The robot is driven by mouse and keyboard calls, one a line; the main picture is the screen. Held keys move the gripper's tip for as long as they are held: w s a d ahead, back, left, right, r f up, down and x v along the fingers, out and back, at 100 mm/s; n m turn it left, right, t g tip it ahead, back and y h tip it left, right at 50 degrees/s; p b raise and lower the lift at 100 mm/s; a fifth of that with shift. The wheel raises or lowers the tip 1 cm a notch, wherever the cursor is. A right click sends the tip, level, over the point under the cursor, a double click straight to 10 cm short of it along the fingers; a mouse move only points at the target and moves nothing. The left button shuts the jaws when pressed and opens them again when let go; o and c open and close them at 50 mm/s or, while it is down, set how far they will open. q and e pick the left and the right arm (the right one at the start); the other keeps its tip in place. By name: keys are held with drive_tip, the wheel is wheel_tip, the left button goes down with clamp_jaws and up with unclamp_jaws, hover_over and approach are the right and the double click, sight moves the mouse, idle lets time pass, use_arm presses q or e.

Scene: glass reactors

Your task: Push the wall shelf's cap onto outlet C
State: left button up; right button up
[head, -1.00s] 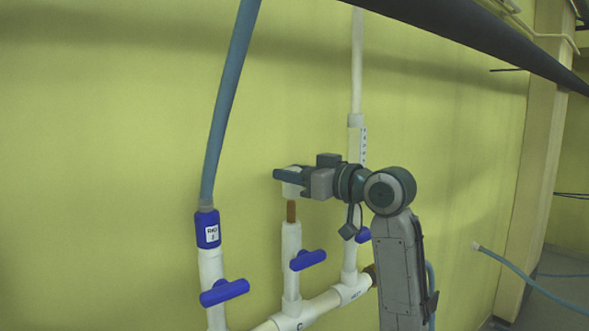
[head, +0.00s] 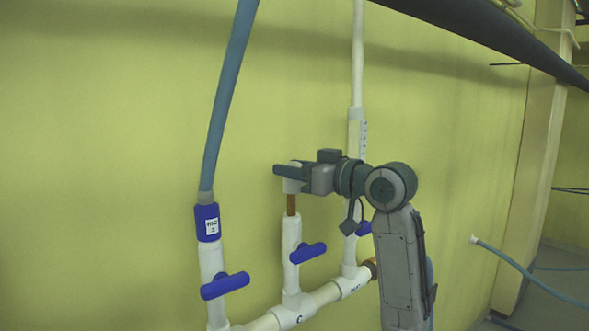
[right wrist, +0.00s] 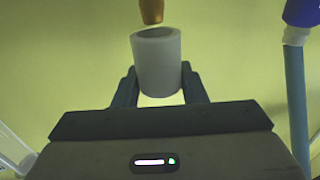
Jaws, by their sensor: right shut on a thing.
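Outlet C is a white upright pipe (head: 291,236) with a copper-brown stub (head: 291,205) at its top and a blue valve handle (head: 308,253). The letter C shows on the tee (head: 294,314) below it. My right gripper (head: 289,173) is shut on the white cap (head: 292,186), holding it over the stub. In the right wrist view the cap (right wrist: 157,60) sits between the fingers, its open end towards the stub's tip (right wrist: 151,11). The tip looks just outside the opening, roughly lined up; contact cannot be told. My left gripper is out of view.
A blue hose (head: 225,95) rises from a blue-collared outlet (head: 207,222) on the left. A taller white pipe (head: 357,60) stands behind my right wrist. A dark pipe (head: 490,40) crosses the upper right. A loose blue hose (head: 520,262) hangs at the right.

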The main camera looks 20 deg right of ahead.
sight(294, 195)
drive_tip(key=shift+f, duration=0.2)
drive_tip(key=shift+w+f+b, duration=0.15)
drive_tip(key=shift+f+b, duration=0.15)
drive_tip(key=shift+a+f, duration=0.1)
drive_tip(key=shift+f, duration=0.05)
drive_tip(key=shift+f+b, duration=0.35)
drive_tip(key=shift+f, duration=0.25)
drive_tip(key=shift+f, duration=0.3)
drive_tip(key=shift+f+b, duration=0.65)
drive_tip(key=shift+f, duration=0.3)
idle(0.6)
drive_tip(key=o, duration=1.1)
